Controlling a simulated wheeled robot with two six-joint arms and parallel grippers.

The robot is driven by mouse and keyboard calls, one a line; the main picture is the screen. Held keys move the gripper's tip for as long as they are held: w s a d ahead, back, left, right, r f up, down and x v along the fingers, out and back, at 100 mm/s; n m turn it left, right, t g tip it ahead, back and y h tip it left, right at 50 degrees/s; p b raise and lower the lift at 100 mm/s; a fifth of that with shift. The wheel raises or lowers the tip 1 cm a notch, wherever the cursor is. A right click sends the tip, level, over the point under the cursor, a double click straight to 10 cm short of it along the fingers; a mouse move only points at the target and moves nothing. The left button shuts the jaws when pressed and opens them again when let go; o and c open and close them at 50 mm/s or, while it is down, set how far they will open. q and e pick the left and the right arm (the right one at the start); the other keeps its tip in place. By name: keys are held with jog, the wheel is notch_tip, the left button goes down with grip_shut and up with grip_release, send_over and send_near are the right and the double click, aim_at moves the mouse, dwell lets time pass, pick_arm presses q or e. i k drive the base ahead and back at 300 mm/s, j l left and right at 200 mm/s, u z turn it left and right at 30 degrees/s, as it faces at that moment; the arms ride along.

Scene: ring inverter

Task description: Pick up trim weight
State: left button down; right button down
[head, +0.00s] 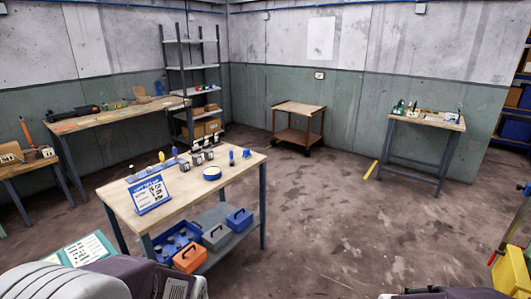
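I cannot tell for sure which thing is the trim weight. The wooden workbench (236,177) at centre left carries several small dark and grey cylinders (197,159), a small upright blue object (231,158), a smaller blue piece (247,153) and a round blue-rimmed disc (212,173). A blue-and-white card (149,194) leans at its near left. These are too small to identify closely. Parts of my own arms show at the bottom edge, but neither gripper's fingers are in view. Nothing on the bench is touched by me.
Blue, grey and orange boxes (188,258) sit on the bench's lower shelf. A long bench (110,116) and metal shelves (190,68) stand at the back left, a wooden cart (298,108) at the back, a small table (427,121) at right. The middle floor is clear.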

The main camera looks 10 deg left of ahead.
aim_at(208, 154)
jog(key=i+j+u, duration=0.1)
jog(key=i+u, duration=0.35)
jog(key=i+l+u, duration=0.15)
jog(key=i+u, duration=0.25)
jog(key=i, duration=0.2)
jog(key=i+l+u, duration=0.25)
jog(key=i+u, duration=0.2)
jog(key=i+l+u, duration=0.85)
jog(key=l, duration=0.25)
jog(key=i+l+u, duration=0.45)
jog(key=l, duration=0.25)
jog(key=k+j, duration=0.05)
jog(key=k, duration=0.05)
